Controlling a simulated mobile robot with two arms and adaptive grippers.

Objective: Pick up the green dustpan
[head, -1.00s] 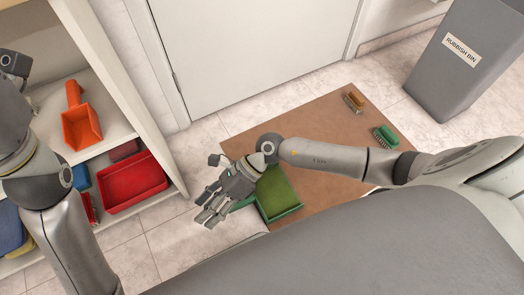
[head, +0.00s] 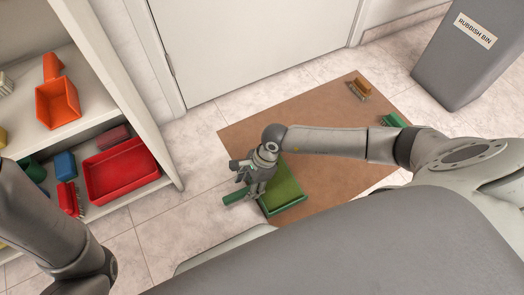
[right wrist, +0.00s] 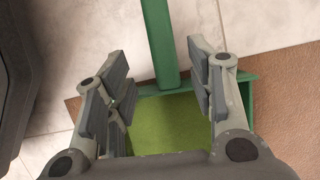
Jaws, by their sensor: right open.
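The green dustpan (head: 287,193) lies on the brown mat, its green handle (head: 236,196) reaching left over the tiles. My right gripper (head: 243,186) is over the handle end of the pan and hides part of it. In the right wrist view the gripper (right wrist: 160,65) is open, with its fingers on either side of the dustpan handle (right wrist: 160,40). I see no grip on the handle; contact cannot be told. My left gripper is out of view; only my left arm shows at lower left.
A grey rubbish bin (head: 460,65) stands at upper right.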

